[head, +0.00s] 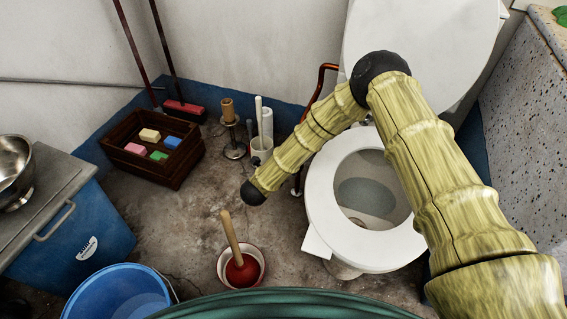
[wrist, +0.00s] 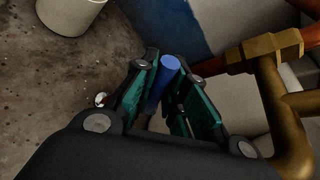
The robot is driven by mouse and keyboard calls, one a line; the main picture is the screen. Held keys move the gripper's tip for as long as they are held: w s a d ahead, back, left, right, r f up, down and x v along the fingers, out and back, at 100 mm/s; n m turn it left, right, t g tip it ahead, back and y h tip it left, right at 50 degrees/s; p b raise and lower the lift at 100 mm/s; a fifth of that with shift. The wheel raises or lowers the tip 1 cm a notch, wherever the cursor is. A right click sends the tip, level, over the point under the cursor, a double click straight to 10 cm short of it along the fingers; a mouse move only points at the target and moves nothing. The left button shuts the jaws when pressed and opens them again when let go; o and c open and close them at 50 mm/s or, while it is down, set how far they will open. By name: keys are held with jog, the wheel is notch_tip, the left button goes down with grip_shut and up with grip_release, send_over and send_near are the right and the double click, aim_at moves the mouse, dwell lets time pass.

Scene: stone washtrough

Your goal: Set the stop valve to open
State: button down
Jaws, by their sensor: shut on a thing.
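In the wrist view my gripper (wrist: 171,78) is shut on the blue lever (wrist: 167,80) of the stop valve, a round blue bar between the teal finger pads. The valve's brass body (wrist: 264,54) and curved brass pipe (wrist: 288,125) are to the right of the fingers. Where the lever joins the body is hidden by the right finger. I cannot tell the valve's setting. In the head view the gripper and lever are hidden by my arm; a copper pipe (head: 323,80) shows beside the toilet.
The white toilet (head: 320,195) stands just right of my forearm. Left of it are a brush pot (head: 261,150), a paper stand (head: 234,152), a wooden crate (head: 180,172), a plunger (head: 232,240) and a blue bucket (head: 118,295). Bare floor lies between the crate and plunger.

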jog(key=c, duration=1.4)
grip_release()
jog(key=shift+c, duration=0.2)
jog(key=shift+s+a, duration=0.1)
jog(key=v, duration=0.7)
jog(key=shift+s, duration=0.15)
jog(key=shift+a+r, duration=0.1)
jog(key=shift+r, duration=0.05)
jog(key=shift+c, duration=0.3)
